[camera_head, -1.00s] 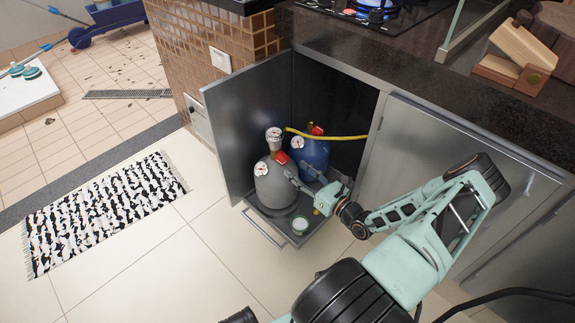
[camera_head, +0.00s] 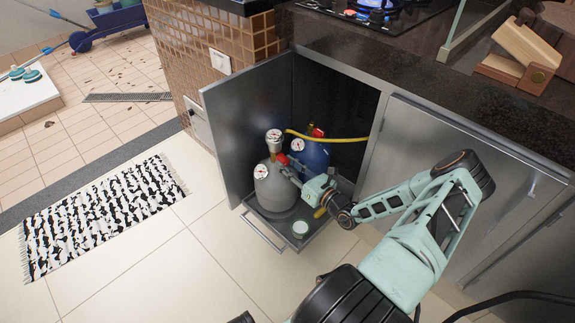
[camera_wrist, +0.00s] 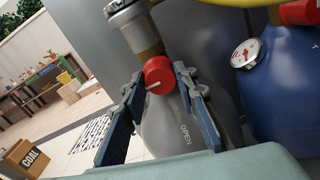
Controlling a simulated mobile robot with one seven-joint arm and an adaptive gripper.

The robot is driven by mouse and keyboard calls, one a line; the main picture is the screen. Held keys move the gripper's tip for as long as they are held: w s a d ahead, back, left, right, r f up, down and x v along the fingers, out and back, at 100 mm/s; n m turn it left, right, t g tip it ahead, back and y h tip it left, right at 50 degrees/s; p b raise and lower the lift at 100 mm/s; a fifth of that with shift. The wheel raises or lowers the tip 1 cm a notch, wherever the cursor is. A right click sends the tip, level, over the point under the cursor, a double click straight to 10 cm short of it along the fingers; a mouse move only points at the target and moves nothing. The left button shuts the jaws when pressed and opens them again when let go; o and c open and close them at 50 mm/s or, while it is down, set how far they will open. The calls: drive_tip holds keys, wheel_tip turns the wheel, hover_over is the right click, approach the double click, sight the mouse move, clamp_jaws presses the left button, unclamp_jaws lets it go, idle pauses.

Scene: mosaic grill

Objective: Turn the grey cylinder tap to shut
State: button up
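The grey cylinder (camera_head: 274,192) stands upright on the pulled-out shelf (camera_head: 322,232) of the open cabinet. Its red tap (camera_head: 281,159) sits on the right side of its neck. In the wrist view the round red tap (camera_wrist: 159,73) carries a short white mark, and the word OPEN shows on the grey cylinder (camera_wrist: 170,135) below. My gripper (camera_head: 288,171) is at the tap. In the wrist view its fingers (camera_wrist: 159,78) are apart, one on each side of the tap; I cannot tell whether they touch it.
A blue cylinder (camera_head: 316,152) with a gauge and red tap stands close behind, to the right. A yellow hose (camera_head: 340,138) runs above it. The open cabinet door (camera_head: 240,130) is to the left. A lit burner (camera_head: 376,12) is above.

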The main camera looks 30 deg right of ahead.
drive_tip(key=shift+c, duration=1.3)
drive_tip(key=shift+r+m+p, duration=0.1)
drive_tip(key=shift+m+p, duration=0.35)
drive_tip(key=shift+m, duration=0.05)
drive_tip(key=shift+m+p, duration=0.35)
drive_tip(key=shift+m, duration=0.65)
drive_tip(key=o, duration=1.2)
drive_tip(key=shift+c, duration=0.2)
drive_tip(key=shift+s, duration=0.1)
drive_tip(key=v, duration=1.1)
drive_tip(key=shift+s+d, duration=0.15)
drive_tip(key=shift+s, duration=0.25)
